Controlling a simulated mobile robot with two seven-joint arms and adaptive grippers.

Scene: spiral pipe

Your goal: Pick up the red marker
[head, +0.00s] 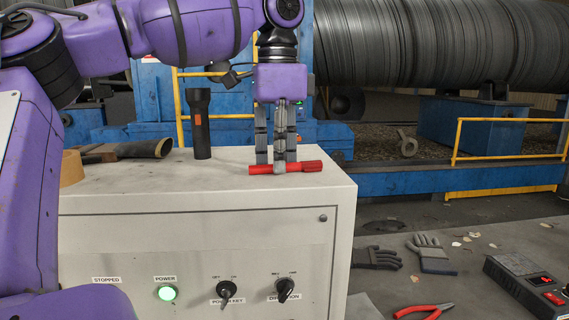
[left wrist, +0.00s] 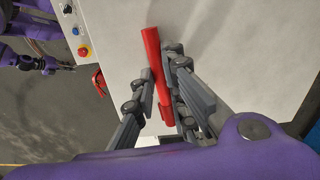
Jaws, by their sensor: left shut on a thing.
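The red marker (head: 309,165) lies sideways at the front top edge of the white control cabinet (head: 205,220) in the head view. My left gripper (head: 279,168) points down and is shut on the marker near its middle, with both ends sticking out. In the left wrist view the red marker (left wrist: 152,50) runs between the two fingers of my left gripper (left wrist: 160,88) over the pale cabinet top. I cannot tell whether the marker touches the top or is just above it.
A black flashlight (head: 201,125) stands upright left of the gripper. A dark, tube-like object (head: 145,149) and a tape roll (head: 71,168) are farther left. Gloves (head: 432,253), red pliers (head: 424,310) and a black box (head: 525,284) lie on a lower grey surface at right.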

